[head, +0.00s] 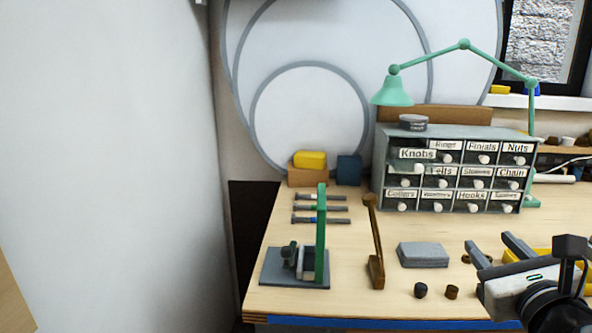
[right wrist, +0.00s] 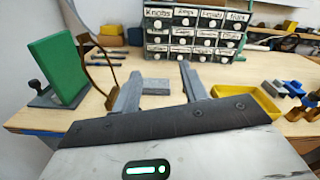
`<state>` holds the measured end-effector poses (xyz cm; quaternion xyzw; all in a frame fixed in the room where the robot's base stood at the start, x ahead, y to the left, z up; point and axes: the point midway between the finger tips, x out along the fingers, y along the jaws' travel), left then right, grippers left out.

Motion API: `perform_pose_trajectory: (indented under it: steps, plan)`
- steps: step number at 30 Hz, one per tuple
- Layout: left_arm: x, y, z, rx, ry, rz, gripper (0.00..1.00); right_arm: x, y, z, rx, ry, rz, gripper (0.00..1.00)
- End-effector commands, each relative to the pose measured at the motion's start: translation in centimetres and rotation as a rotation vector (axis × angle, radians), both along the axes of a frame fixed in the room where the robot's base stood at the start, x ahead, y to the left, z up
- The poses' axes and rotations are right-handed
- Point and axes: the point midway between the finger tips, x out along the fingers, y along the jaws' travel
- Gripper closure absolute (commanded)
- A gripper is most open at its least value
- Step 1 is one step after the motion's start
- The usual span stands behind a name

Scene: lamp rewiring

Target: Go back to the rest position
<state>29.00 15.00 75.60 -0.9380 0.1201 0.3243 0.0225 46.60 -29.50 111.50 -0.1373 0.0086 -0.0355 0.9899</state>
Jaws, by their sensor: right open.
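My right gripper (head: 492,252) is at the lower right of the head view, above the front right part of the workbench. Its two grey fingers are spread apart with nothing between them. In the right wrist view the open fingers (right wrist: 160,90) point towards the drawer cabinet, with a grey block (right wrist: 155,86) on the bench beyond them. My left gripper is in neither view.
The workbench (head: 350,300) carries a drawer cabinet (head: 450,172), a green lamp (head: 393,92), a clamp with a green plate (head: 321,235), a brown stand (head: 376,270), a grey block (head: 423,255) and dark knobs (head: 421,290). A yellow tray (right wrist: 247,104) lies right of my fingers.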

Motion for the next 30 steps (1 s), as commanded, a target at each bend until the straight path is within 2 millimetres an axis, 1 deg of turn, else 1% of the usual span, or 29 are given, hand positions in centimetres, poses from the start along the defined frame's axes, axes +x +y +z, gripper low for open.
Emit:
perform_pose_trajectory:
  steps: [1,5,9,11,14,17,18,20,21,23,24,27,29,30]
  plan:
    - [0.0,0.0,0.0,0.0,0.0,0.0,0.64,0.0,0.6,-1.6,0.086,0.032,0.012,0.57]
    - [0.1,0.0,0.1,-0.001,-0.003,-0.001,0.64,0.1,1.6,-4.6,0.3,0.088,0.025,0.57]
    - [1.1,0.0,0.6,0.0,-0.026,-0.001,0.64,-0.2,3.1,-8.3,0.575,0.162,0.024,0.57]
    - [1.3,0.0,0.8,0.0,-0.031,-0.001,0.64,-0.5,3.8,-10.2,0.716,0.2,0.013,0.57]
    - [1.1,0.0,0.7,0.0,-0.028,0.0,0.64,-1.3,5.2,-13.6,0.982,0.266,-0.021,0.57]
    - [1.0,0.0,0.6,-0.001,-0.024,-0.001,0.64,-2.7,6.8,-17.7,1.317,0.34,-0.097,0.57]
    - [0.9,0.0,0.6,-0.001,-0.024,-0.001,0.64,-3.6,7.7,-19.7,1.482,0.372,-0.146,0.57]
    - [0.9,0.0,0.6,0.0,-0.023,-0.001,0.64,-5.3,9.0,-22.9,1.765,0.412,-0.253,0.57]
    - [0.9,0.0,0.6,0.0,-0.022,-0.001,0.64,-6.7,10.0,-25.1,1.969,0.427,-0.343,0.57]
    - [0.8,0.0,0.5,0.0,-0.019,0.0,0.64,-8.9,11.2,-28.0,2.266,0.426,-0.499,0.57]
    - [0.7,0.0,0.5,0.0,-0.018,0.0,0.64,-10.3,11.9,-29.7,2.442,0.408,-0.606,0.57]
    - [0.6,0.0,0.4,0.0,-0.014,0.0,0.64,-13.5,13.3,-32.8,2.793,0.319,-0.849,0.57]
    - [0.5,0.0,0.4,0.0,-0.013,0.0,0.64,-15.0,13.8,-34.0,2.937,0.256,-0.965,0.57]
    - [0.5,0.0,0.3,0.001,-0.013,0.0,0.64,-15.8,14.0,-34.6,-2.925,-0.21,0.998,0.57]
